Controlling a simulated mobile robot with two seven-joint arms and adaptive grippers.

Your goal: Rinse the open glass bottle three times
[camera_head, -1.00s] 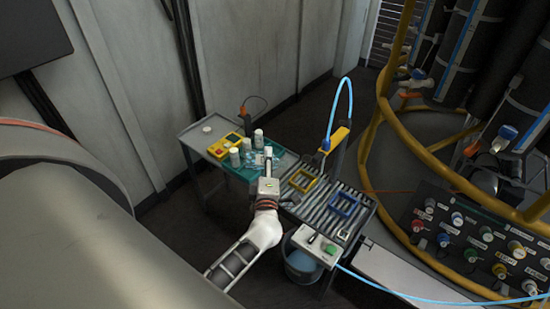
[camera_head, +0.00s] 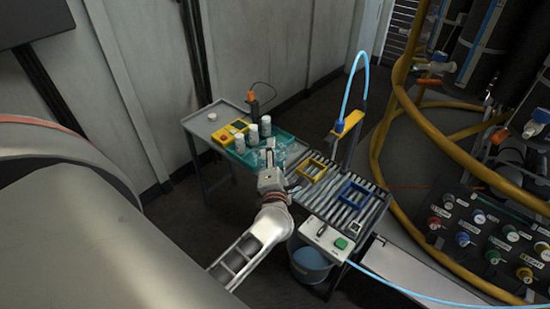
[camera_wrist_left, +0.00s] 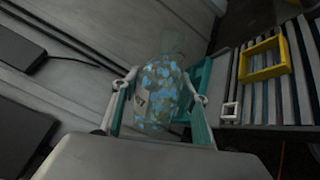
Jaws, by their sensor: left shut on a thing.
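My left gripper (camera_wrist_left: 159,98) is shut on the glass bottle (camera_wrist_left: 160,88), which is clear and stands between the two fingers in the left wrist view. Blue and pale patches show through its glass, and a small dark-marked label is on its side. Its neck is faint against the wall. In the head view the left gripper (camera_head: 269,160) is beside the teal tray (camera_head: 240,160), left of the slatted rack (camera_head: 335,190). The bottle is hard to make out there among other clear glass. My right gripper is not in view.
The rack carries a yellow frame (camera_head: 312,170), a blue frame (camera_head: 354,195) and a blue hose (camera_head: 358,65) arching on a post. A control box with a green button (camera_head: 341,243) is at its front, above a bucket (camera_head: 310,265). White bottles (camera_head: 253,137) stand on the tray.

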